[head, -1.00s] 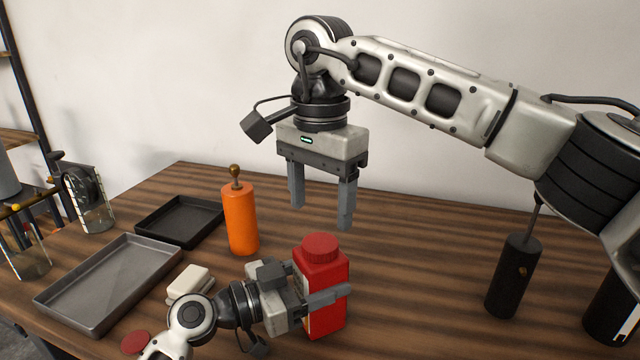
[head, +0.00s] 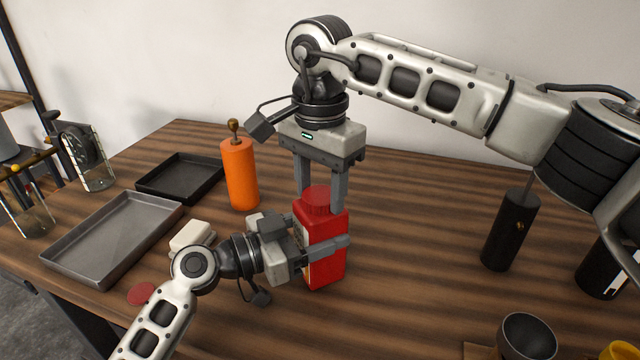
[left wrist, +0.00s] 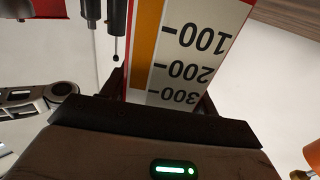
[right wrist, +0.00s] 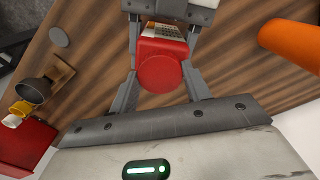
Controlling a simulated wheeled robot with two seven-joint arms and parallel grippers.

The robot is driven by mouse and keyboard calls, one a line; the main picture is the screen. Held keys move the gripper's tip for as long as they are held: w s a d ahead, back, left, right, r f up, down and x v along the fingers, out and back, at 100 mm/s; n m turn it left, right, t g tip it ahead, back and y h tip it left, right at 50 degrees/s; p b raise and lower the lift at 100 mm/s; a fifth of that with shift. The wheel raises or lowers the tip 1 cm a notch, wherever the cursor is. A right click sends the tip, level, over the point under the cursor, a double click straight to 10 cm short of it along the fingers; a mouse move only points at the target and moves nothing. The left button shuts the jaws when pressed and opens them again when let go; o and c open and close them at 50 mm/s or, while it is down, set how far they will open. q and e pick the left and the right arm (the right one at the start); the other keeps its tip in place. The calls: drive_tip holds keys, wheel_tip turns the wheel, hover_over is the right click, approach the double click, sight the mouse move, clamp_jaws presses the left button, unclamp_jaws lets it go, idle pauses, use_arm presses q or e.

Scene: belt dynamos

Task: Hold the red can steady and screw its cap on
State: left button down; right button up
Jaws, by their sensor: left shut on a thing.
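The red can (head: 325,265) stands upright on the wooden table, with its ridged red cap (head: 318,201) sitting on its top. My left gripper (head: 322,243) is shut on the can's body from the left. The left wrist view shows the can's white scale with black numbers (left wrist: 200,50) close up. My right gripper (head: 322,190) points down over the cap. Its fingers are apart, with the cap (right wrist: 162,75) between them in the right wrist view and gaps on both sides. Whether the cap is threaded on cannot be seen.
An orange cylinder (head: 239,175) stands behind and left of the can. A grey tray (head: 110,240), a black tray (head: 180,178), a pale block (head: 192,236) and a red disc (head: 141,293) lie left. A black cylinder (head: 510,232) and a dark cup (head: 528,337) stand right.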

drive_tip(key=m, duration=2.1)
drive_tip(key=o, duration=1.1)
drive_tip(key=shift+r, duration=2.25)
